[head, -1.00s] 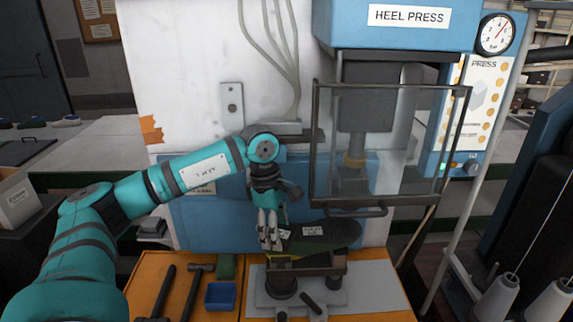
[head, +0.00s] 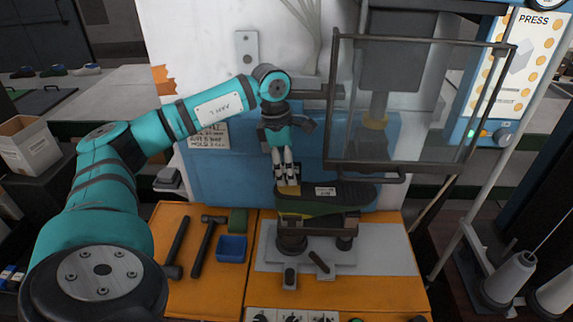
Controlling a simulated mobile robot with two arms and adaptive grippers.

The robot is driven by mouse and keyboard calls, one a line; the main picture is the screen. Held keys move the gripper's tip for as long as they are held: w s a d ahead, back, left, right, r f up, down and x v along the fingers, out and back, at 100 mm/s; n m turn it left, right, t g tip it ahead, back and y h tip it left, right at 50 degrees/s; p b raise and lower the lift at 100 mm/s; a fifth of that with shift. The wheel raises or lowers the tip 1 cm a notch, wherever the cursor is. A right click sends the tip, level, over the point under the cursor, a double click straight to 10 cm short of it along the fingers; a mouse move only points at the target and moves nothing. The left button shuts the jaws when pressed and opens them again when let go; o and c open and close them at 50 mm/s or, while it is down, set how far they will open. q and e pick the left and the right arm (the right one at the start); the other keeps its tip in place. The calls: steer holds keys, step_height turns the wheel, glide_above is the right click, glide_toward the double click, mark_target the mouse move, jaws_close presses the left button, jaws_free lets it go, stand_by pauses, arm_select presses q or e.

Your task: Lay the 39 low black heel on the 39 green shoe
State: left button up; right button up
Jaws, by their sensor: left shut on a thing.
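The green shoe (head: 300,208) lies sole up on the press stand, with its dark sole (head: 350,192) on top and a small white label on it. My left gripper (head: 287,183) points down over the shoe's left end, its fingers close together. It is shut on the low black heel (head: 279,190), which is mostly hidden by the fingers. The heel is at the left end of the sole; I cannot tell whether it rests flat on it. My right gripper is not in view.
The heel press's clear guard (head: 415,95) hangs behind and right of the shoe. A blue tray (head: 231,249), hammers (head: 201,250) and a green block (head: 238,220) lie on the orange bench (head: 205,290) at left. Thread cones (head: 510,280) stand at right.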

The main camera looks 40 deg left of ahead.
mark_target(286, 189)
arm_select(q)
steer(key=shift+f, duration=0.35)
steer(key=shift+s+f+b, duration=0.15)
steer(key=shift+f+b, duration=0.4)
steer(key=shift+b, duration=0.1)
steer(key=shift+f+b, duration=0.6)
steer(key=shift+f, duration=0.45)
steer(key=shift+f, duration=0.15)
steer(key=o, duration=1.2)
